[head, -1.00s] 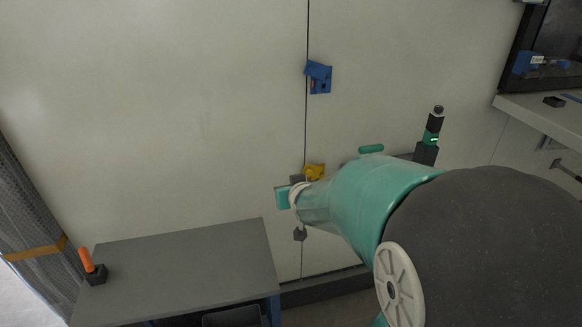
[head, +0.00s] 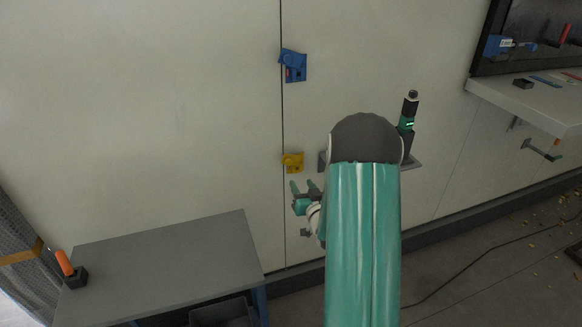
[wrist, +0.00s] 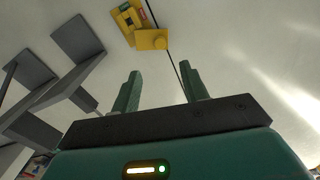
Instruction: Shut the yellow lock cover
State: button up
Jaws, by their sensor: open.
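The yellow lock (head: 293,162) is fixed to the pale wall beside a vertical seam, below a blue lock. In the wrist view its yellow cover (wrist: 153,40) is swung out from the yellow base (wrist: 127,19), where a small red mark shows. My gripper (head: 303,187) is just below the yellow lock in the head view, with its two fingers apart and nothing between them. In the wrist view the fingertips (wrist: 160,72) point toward the lock with a gap to it, the cover lying beyond them.
A blue lock (head: 293,66) sits higher on the same seam. A grey bracket (wrist: 78,38) projects from the wall near my fingers, and a black and green device (head: 408,112) stands to the right. A grey table (head: 160,262) is at lower left, a white shelf (head: 525,101) at right.

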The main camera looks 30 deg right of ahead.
aim_at(289, 163)
jog(key=x, duration=1.1)
jog(key=shift+w, duration=0.15)
grip_shut()
